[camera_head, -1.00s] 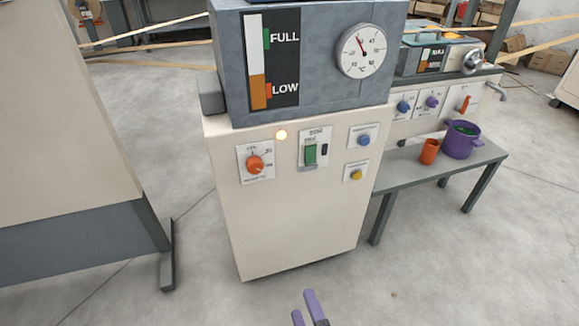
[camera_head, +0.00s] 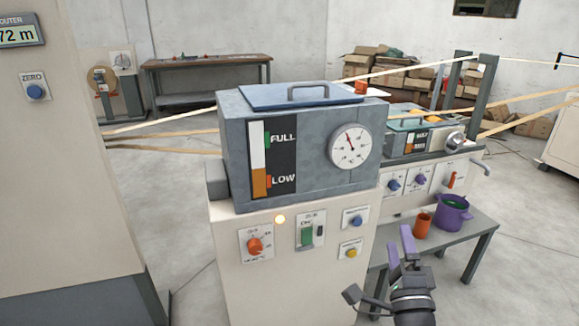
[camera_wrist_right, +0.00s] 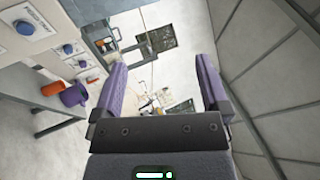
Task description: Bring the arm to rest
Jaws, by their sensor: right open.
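My right gripper (camera_head: 400,245) is in front of the winder machine, at the lower right of the head view, with its purple fingers pointing up. In the right wrist view the two purple fingers of the gripper (camera_wrist_right: 163,92) stand wide apart with nothing between them. It touches nothing that I can see. My left gripper is in neither view.
A cream cabinet (camera_head: 285,285) carries a grey tank (camera_head: 215,150) with a gauge and lid. A grey bench (camera_head: 470,255) at right holds an orange cup (camera_head: 422,226) and a purple pot (camera_head: 453,216). Another cabinet (camera_head: 60,200) stands at left. Tan strands cross behind the tank.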

